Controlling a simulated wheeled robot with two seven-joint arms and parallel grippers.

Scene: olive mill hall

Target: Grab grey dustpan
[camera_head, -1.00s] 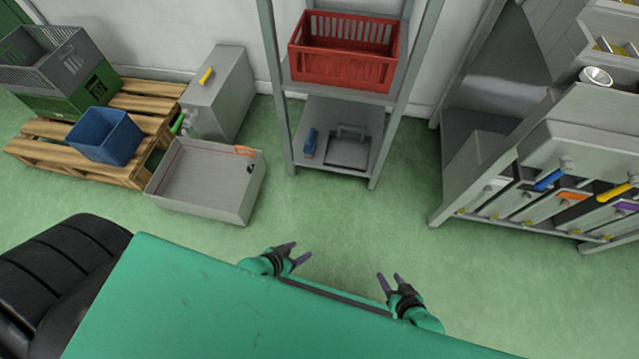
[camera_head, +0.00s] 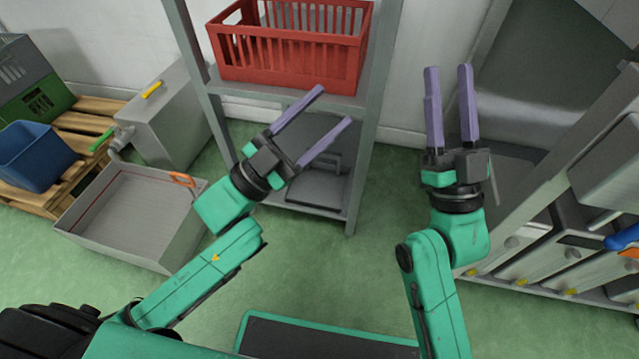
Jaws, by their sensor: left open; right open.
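The grey dustpan (camera_head: 318,187) lies on the lower shelf of the grey rack (camera_head: 373,110). My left gripper partly hides it. My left gripper (camera_head: 336,104) is open and empty, with its fingers pointing up and right across the view of the lower shelf. I cannot tell how far it is above or in front of the dustpan. My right gripper (camera_head: 448,67) is open and empty, to the right of the rack, with its fingers pointing away from me.
A red crate (camera_head: 290,62) stands on the shelf above the dustpan. A grey open bin (camera_head: 125,242) and a grey box (camera_head: 172,125) stand to the left. A blue bin (camera_head: 35,160) is on a pallet at far left. A drawer unit (camera_head: 540,245) stands at right.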

